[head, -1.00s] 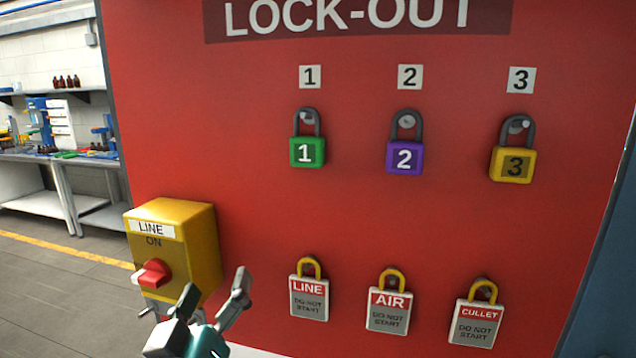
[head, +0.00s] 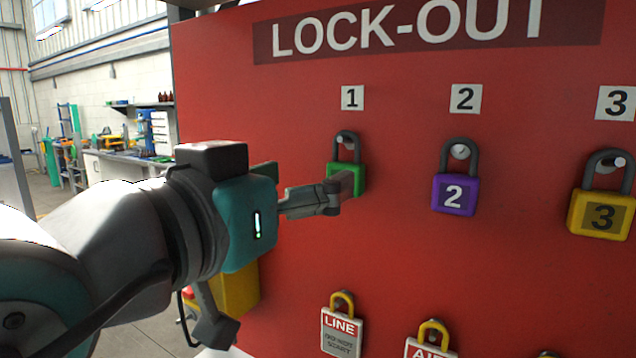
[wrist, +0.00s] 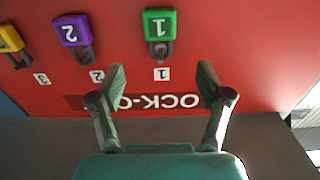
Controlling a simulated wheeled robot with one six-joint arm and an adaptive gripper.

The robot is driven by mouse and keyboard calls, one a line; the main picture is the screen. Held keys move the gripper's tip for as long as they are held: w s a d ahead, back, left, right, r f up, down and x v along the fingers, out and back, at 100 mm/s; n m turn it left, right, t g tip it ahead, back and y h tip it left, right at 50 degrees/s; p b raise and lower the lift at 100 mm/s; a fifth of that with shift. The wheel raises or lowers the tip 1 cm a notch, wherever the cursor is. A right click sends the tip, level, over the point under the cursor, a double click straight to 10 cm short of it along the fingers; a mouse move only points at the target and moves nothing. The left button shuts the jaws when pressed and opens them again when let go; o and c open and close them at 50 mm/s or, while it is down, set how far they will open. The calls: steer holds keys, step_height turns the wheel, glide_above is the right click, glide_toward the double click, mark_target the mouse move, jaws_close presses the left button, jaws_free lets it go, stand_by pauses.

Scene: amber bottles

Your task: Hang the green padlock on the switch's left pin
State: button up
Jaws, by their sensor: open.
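The green padlock (head: 346,178), marked 1, hangs by its dark shackle on the peg under label 1 of the red board. My gripper (wrist: 161,82) is open and empty. In the head view a finger overlaps the lower front of the green padlock. In the wrist view, which shows the board upside down, the green padlock (wrist: 160,25) lies beyond the fingertips, roughly in line with the gap and not between the fingers. The yellow switch box (head: 238,290) is low on the left, mostly hidden behind my arm. Its pins cannot be seen.
A purple padlock (head: 454,194) and a yellow padlock (head: 600,212) hang to the right on their own pegs. Tags hang below, among them the LINE tag (head: 342,334). The board (head: 400,260) between padlocks and tags is clear.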

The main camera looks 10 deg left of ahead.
mark_target(342, 164)
steer(key=x, duration=0.9)
steer(key=shift+w, duration=0.1)
steer(key=c, duration=1.3)
steer(key=shift+r, duration=0.15)
steer(key=shift+r, duration=0.3)
steer(key=v, duration=0.7)
stand_by(0.6)
